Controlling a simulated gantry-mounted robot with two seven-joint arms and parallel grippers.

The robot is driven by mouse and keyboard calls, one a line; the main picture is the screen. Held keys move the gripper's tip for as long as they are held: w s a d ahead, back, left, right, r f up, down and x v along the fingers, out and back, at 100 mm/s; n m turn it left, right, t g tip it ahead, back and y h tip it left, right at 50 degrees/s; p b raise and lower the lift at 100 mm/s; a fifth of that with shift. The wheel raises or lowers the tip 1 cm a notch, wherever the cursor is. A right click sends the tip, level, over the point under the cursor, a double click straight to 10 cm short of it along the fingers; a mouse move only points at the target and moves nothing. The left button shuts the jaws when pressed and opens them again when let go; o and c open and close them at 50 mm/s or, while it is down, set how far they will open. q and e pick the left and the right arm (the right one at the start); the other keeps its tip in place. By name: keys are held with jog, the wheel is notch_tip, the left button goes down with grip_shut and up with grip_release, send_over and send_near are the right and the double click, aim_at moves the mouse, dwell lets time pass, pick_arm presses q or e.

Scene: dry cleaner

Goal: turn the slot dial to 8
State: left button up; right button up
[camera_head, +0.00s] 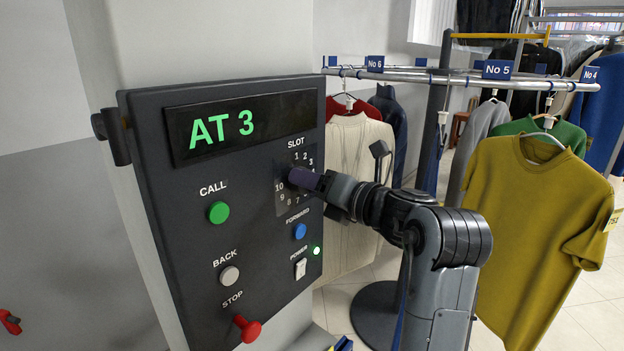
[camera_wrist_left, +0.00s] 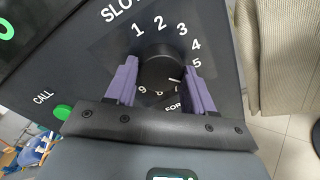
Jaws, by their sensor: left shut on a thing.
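The slot dial is a round black knob (camera_wrist_left: 160,68) on the dark control panel (camera_head: 150,220), ringed by white numbers. In the wrist view, 1 to 5 show clearly along its top and right. The lower numbers are partly covered by my left gripper. A short white mark on the knob points to the lower right, past 5; its exact number is hard to read. My left gripper (camera_wrist_left: 160,82) is shut on the dial, one purple finger on each side. In the head view my left gripper (camera_head: 305,180) hides most of the dial. My right gripper is not in view.
The display (camera_head: 240,125) reads AT 3 in green. Also on the panel are a green call button (camera_head: 219,212), blue forward button (camera_head: 300,231), grey back button (camera_head: 229,276), red stop knob (camera_head: 248,328) and power switch (camera_head: 300,268). A garment rail (camera_head: 430,76) stands at right.

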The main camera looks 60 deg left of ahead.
pick_arm(q)
jog(key=shift+w+m+g+h+p, duration=0.1)
jog(key=shift+m+g+h+p, duration=0.2)
jog(key=shift+m+p, duration=2.3)
jog(key=shift+w+m+g+h+p, duration=0.1)
jog(key=shift+m+g+p, duration=0.3)
jog(key=shift+m+p, duration=2.15)
jog(key=shift+m+b, duration=1.1)
jog(key=shift+m, duration=0.15)
jog(key=o, duration=1)
jog(key=shift+a, duration=0.1)
jog(key=shift+o, duration=0.2)
